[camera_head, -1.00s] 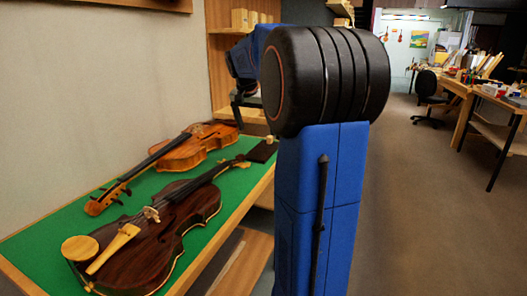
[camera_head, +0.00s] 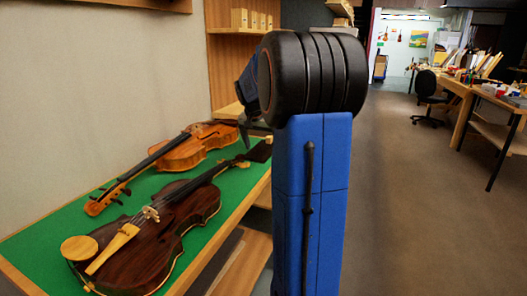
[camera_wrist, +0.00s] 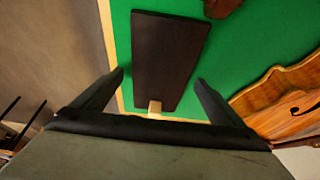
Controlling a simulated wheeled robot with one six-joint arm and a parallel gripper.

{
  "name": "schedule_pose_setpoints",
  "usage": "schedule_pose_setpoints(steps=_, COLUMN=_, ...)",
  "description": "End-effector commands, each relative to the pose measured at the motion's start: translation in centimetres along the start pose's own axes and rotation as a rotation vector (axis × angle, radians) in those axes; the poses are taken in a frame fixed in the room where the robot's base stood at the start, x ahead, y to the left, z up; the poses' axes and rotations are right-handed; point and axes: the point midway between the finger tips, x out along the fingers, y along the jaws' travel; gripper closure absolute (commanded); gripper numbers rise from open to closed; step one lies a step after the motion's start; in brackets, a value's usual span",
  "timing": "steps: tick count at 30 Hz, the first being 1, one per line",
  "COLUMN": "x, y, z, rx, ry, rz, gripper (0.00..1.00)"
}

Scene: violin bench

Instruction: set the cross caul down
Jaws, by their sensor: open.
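In the wrist view, a dark flat slab (camera_wrist: 168,60) lies on the green mat (camera_wrist: 240,50). A small pale wood block (camera_wrist: 155,107) sits at its near end. I cannot tell for sure which of these is the cross caul. My gripper (camera_wrist: 159,80) is open, with one finger on each side of the slab's near part, and nothing is held between the fingers. In the head view, the dark slab (camera_head: 259,151) lies at the far end of the bench. My gripper (camera_head: 243,133) is partly hidden behind my arm there, just above the slab.
A dark violin (camera_head: 165,225) and a lighter violin (camera_head: 190,152) lie on the bench mat (camera_head: 50,235). The lighter one's body (camera_wrist: 285,100) is right of my gripper in the wrist view. A wooden shelf (camera_head: 238,32) stands behind. The floor (camera_head: 410,210) at right is open.

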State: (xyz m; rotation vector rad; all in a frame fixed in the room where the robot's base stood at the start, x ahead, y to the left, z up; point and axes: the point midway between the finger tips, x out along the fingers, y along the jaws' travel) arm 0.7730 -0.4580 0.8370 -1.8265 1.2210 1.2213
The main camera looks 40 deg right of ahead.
Motion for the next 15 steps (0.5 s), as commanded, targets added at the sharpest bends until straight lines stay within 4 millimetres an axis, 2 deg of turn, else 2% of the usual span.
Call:
schedule_pose_setpoints(steps=5, x=-0.01, y=-0.01, z=-0.01, rx=0.000, ry=0.000, rz=0.000, gripper=0.08)
schedule_pose_setpoints(steps=11, x=-0.02, y=-0.02, z=-0.01, rx=0.000, ry=0.000, rz=0.000, gripper=0.53)
schedule_pose_setpoints(steps=15, x=-0.05, y=-0.02, z=-0.02, rx=0.000, ry=0.001, rz=0.000, gripper=0.60)
